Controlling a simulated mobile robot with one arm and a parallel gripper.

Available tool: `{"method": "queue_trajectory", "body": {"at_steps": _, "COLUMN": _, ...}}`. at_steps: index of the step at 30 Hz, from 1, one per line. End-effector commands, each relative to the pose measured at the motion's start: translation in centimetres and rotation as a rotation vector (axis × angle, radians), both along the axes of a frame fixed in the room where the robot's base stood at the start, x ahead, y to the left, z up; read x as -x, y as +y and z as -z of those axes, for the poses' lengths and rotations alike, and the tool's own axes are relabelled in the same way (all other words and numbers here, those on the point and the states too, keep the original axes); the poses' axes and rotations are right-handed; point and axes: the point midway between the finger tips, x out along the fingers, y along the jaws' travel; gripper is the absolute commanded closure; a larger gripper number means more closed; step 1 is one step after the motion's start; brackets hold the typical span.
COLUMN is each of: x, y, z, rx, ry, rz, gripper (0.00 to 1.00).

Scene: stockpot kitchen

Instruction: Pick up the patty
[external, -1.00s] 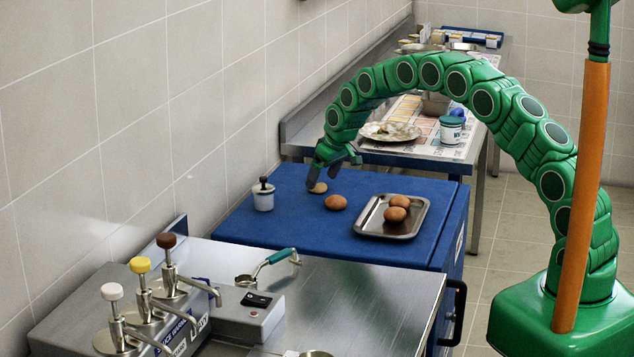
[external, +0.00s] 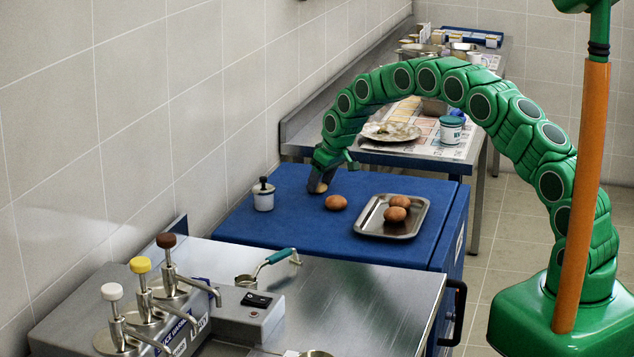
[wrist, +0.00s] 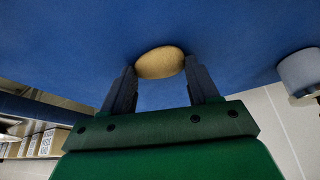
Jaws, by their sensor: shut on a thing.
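The patty (external: 320,187) is a small tan, rounded thing at the back of the blue counter top. My gripper (external: 318,182) reaches down over it from above and hides most of it in the external view. In the wrist view the patty (wrist: 160,63) sits between the two dark fingertips of my gripper (wrist: 162,78), which are shut on it from both sides. It appears to be at the blue surface; I cannot tell any gap below it.
A brown round thing (external: 336,202) lies just in front of the patty. A metal tray (external: 405,235) to the right holds two more. The blue counter top (external: 300,235) is clear in front.

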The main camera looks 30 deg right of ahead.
Motion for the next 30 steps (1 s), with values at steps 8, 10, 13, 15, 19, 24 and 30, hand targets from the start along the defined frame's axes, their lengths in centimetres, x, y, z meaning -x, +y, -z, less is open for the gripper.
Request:
{"method": "queue_trajectory", "body": {"at_steps": 8, "x": 0.0, "y": 0.0, "z": -0.9, "rx": -0.001, "ry": 0.0, "rz": 0.0, "gripper": 0.7}}
{"method": "queue_trajectory", "body": {"at_steps": 10, "x": 0.0, "y": 0.0, "z": -1.6, "rx": -0.001, "ry": 0.0, "rz": 0.0, "gripper": 0.7}}
{"method": "queue_trajectory", "body": {"at_steps": 13, "x": -0.1, "y": 0.0, "z": -2.8, "rx": -0.001, "ry": -0.001, "rz": -0.001, "gripper": 0.7}}
{"method": "queue_trajectory", "body": {"at_steps": 15, "x": 0.2, "y": 0.0, "z": -3.4, "rx": -0.002, "ry": 0.0, "rz": -0.002, "gripper": 0.7}}
{"method": "queue_trajectory", "body": {"at_steps": 19, "x": 0.9, "y": -0.2, "z": -4.2, "rx": -0.001, "ry": 0.002, "rz": -0.002, "gripper": 0.7}}
{"method": "queue_trajectory", "body": {"at_steps": 24, "x": 2.1, "y": -0.5, "z": -5.6, "rx": -0.001, "ry": 0.002, "rz": -0.002, "gripper": 0.7}}
{"method": "queue_trajectory", "body": {"at_steps": 30, "x": 3.9, "y": -0.9, "z": -7.9, "rx": -0.001, "ry": 0.002, "rz": -0.001, "gripper": 0.7}}
